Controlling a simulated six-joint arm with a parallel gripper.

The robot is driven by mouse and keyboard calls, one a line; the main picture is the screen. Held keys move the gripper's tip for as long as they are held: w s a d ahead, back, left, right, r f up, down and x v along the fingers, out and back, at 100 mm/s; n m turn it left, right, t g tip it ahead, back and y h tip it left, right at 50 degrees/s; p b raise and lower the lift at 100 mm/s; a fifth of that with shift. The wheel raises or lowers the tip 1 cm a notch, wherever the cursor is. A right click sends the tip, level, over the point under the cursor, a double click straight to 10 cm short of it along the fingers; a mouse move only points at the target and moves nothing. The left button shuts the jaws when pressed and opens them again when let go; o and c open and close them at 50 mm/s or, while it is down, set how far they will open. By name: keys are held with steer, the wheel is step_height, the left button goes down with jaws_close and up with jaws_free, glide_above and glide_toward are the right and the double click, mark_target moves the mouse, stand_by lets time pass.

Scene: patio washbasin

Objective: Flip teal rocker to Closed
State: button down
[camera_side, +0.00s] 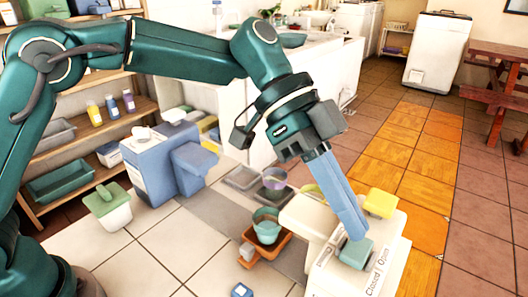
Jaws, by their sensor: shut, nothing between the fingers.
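The teal rocker (355,252) sits on top of a white housing (392,262) at the lower right. Dark lettering beside it reads "Closed" and "Open". My gripper (353,236) is shut and empty, pointing down with its blue fingers at the rocker's far edge. The fingertips look to be touching the rocker or just above it; I cannot tell which. They hide part of the rocker's far side, and its tilt is hard to make out.
A yellow block (380,203) stands just right of my fingers on the white unit. An orange tray (265,247) with a teal cup (266,225) is to the left. A blue-grey box (160,165) stands farther left. Open tiled floor lies to the right.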

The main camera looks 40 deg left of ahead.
steer(key=shift+s+f, duration=0.2)
steer(key=shift+f, duration=0.65)
